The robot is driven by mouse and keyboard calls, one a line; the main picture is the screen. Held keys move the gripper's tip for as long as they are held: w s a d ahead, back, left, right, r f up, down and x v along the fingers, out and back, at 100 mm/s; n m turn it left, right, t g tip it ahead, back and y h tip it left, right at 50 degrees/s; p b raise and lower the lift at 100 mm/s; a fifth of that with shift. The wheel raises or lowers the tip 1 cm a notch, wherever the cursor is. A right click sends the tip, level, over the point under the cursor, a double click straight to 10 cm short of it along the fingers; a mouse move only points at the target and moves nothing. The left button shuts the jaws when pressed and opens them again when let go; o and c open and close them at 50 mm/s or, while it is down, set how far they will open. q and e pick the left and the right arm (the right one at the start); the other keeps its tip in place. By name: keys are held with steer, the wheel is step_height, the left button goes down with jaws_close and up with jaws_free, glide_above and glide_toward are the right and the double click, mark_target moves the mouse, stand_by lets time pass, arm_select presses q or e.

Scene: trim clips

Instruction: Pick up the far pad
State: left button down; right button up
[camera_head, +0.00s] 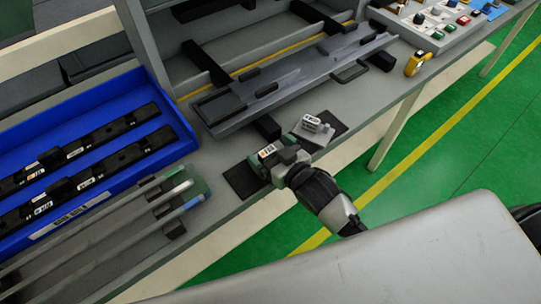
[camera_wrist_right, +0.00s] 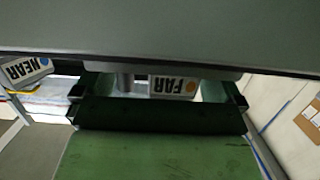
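My right gripper (camera_head: 273,157) is at the worktop's front edge, at the left one of two small grey labelled pads. The far pad (camera_head: 267,151) shows its white label there; the rest is mostly hidden by the gripper. In the right wrist view its label reads FAR (camera_wrist_right: 174,86), just behind the dark green finger parts of the right gripper (camera_wrist_right: 160,100). Whether the fingers press on it cannot be seen. The near pad (camera_head: 318,130) stands apart to the right; its NEAR label (camera_wrist_right: 26,69) shows in the wrist view. My left gripper is not in view.
Dark mats (camera_head: 241,182) lie beside the pads. A long grey trim panel (camera_head: 300,80) lies behind. A blue tray (camera_head: 100,112) with black strips and several grey bars (camera_head: 95,235) are at left. A yellow tape measure (camera_head: 414,64) and a button panel (camera_head: 440,22) are at right.

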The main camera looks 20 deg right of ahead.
steer(key=c, duration=0.9)
